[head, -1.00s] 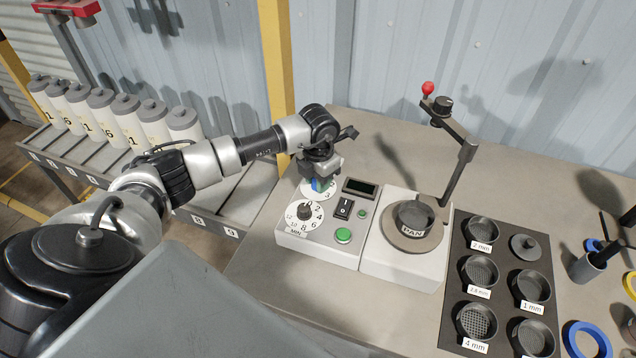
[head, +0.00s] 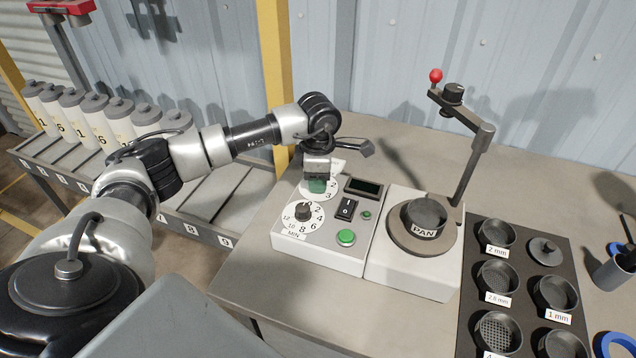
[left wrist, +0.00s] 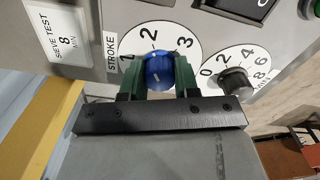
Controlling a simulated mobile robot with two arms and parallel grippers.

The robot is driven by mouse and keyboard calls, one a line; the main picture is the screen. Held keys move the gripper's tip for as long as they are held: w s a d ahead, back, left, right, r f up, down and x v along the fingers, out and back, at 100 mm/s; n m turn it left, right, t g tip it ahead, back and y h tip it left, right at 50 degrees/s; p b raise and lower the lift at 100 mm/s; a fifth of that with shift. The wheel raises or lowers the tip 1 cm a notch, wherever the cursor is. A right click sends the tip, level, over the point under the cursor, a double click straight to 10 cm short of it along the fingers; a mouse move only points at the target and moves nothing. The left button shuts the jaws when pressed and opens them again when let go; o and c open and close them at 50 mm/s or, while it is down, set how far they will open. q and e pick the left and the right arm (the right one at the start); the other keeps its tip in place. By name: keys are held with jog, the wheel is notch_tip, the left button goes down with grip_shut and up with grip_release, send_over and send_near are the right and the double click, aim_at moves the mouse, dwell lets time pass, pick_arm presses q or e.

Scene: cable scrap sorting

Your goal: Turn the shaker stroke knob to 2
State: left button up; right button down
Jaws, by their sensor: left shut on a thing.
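The blue stroke knob (left wrist: 159,72) sits on a white dial (left wrist: 186,38) marked 1, 2 and 3, beside the STROKE label. My left gripper (left wrist: 160,78) has its green fingers on both sides of the knob, shut on it. A small white mark on the knob's edge points at or very near the 2. In the head view my left gripper (head: 317,186) is over the upper dial (head: 333,184) of the white control box (head: 320,255) and hides the knob. My right gripper is not in view.
Close by are the black minutes knob (head: 303,211), a rocker switch (head: 346,208), a green button (head: 346,237) and a dark display (head: 364,187). The shaker with its pan (head: 425,214) stands to the right, with sieves on a dark mat (head: 470,310) beyond.

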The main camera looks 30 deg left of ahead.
pick_arm(q)
jog(key=shift+r+m, duration=0.15)
jog(key=shift+m, duration=0.15)
dwell(0.4)
jog(key=o, duration=0.9)
notch_tip(320, 180, up, 11)
jog(key=shift+f+b, duration=0.15)
jog(key=shift+b, duration=0.85)
